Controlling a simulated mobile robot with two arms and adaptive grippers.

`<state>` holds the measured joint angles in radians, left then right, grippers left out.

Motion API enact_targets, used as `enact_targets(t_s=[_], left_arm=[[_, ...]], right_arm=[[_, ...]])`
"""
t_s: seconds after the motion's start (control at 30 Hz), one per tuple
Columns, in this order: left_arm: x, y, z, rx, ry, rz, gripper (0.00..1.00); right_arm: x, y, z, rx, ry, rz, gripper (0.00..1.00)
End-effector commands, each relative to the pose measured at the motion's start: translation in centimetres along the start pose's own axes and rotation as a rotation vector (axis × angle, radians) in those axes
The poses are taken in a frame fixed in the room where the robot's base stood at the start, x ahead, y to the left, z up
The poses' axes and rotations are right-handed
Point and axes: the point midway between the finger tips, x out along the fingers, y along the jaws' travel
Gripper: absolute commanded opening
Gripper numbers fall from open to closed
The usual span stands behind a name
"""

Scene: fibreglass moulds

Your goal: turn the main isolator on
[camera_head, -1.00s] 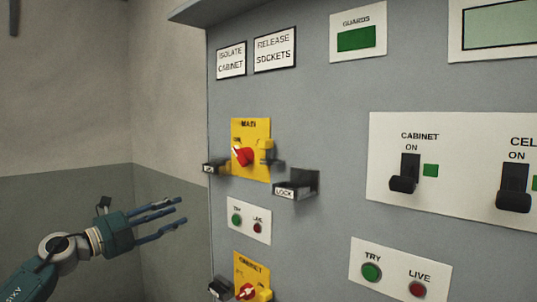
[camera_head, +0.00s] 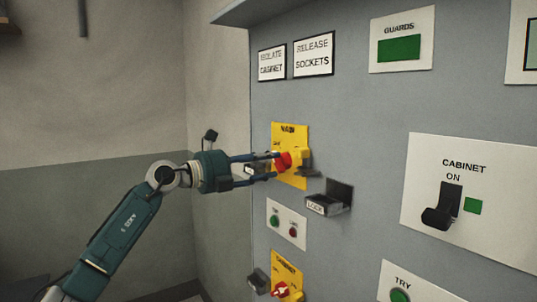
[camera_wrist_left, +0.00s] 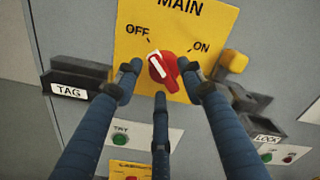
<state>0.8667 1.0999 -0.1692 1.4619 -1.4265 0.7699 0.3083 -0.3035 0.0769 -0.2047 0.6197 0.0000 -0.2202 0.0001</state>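The main isolator is a red rotary knob (camera_head: 284,161) on a yellow plate (camera_head: 291,133) marked MAIN, on the grey panel. In the left wrist view the knob (camera_wrist_left: 165,72) has a white mark slanting to the upper left, toward OFF; ON is printed to its upper right. My left gripper (camera_head: 268,166) is at the knob. In the left wrist view its three blue fingers (camera_wrist_left: 158,76) are spread around the knob, one at each side and one below. A gap shows at the left finger; contact at the right one is unclear. My right gripper is out of view.
A black TAG holder (camera_wrist_left: 82,78) is left of the plate. A LOCK holder (camera_head: 328,198) juts out at its lower right. Below are TRY and LIVE lamps (camera_head: 286,224) and a lower yellow cabinet isolator (camera_head: 287,268). A black cabinet lever (camera_head: 442,206) is to the right.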

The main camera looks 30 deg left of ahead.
Motion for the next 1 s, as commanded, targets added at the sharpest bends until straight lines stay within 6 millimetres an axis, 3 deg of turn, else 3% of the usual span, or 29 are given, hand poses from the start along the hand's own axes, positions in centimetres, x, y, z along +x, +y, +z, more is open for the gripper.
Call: enact_targets(t_s=[0.13, 0.4, 0.6, 1.0], left_arm=[[0.8, 0.0, 0.0, 0.0, 0.0, 0.001, 0.4], [0.9, 0.1, -0.1, 0.0, 0.0, 0.001, 0.38], [0.9, 0.1, 0.0, 0.0, 0.0, 0.001, 0.0], [0.9, 0.1, 0.0, 0.054, -0.001, 0.001, 0.0]], right_arm=[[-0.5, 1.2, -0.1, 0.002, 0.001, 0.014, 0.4], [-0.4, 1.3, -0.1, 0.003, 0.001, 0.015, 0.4], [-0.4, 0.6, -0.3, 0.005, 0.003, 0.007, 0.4], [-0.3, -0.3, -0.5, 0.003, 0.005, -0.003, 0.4]])
